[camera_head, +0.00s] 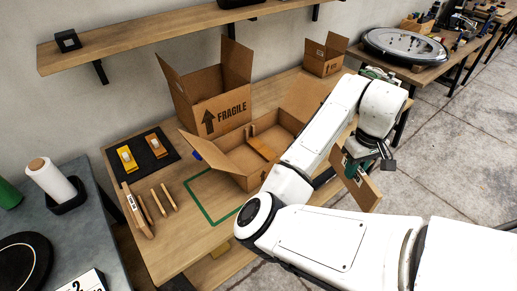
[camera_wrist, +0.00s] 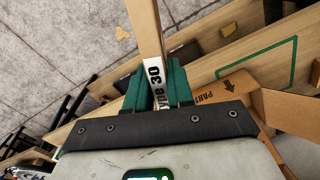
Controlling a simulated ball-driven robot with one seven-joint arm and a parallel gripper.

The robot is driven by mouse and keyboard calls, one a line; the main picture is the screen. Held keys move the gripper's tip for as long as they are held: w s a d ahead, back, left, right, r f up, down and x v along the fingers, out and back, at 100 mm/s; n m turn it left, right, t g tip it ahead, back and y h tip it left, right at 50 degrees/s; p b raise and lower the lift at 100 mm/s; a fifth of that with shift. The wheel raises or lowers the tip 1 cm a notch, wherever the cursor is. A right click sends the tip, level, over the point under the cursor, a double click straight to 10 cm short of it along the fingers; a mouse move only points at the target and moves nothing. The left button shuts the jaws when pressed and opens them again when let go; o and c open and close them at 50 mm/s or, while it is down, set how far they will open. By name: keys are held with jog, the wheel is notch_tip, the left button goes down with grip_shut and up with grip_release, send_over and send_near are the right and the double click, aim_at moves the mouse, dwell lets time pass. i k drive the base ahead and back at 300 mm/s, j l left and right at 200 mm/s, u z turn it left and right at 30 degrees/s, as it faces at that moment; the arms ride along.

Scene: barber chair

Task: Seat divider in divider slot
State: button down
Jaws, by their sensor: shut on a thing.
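My gripper (camera_head: 353,163) is out past the right side of the packing table, shut on a flat brown divider (camera_head: 365,191). The divider hangs tilted below the fingers, clear of the table. In the wrist view the green fingers (camera_wrist: 156,88) pinch the divider (camera_wrist: 145,28) on both sides, with a white label reading "30" between them. The open carton (camera_head: 228,165) stands on the table left of my gripper, apart from the divider. A light brown strip (camera_head: 262,145) crosses its inside. My arm hides part of the carton, and I cannot make out the slot.
A box marked FRAGILE (camera_head: 222,108) stands behind the carton, with a smaller box (camera_head: 325,58) farther right. A green outline (camera_head: 196,198), several slats (camera_head: 147,207) and a black mat (camera_head: 146,152) lie left. A shelf (camera_head: 160,38) hangs above.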

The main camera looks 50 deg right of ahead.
aim_at(264, 153)
jog(key=i+l, duration=0.15)
jog(key=i, duration=0.25)
jog(key=i+l, duration=0.15)
jog(key=i, duration=0.25)
jog(key=i+l, duration=0.15)
jog(key=i, duration=0.25)
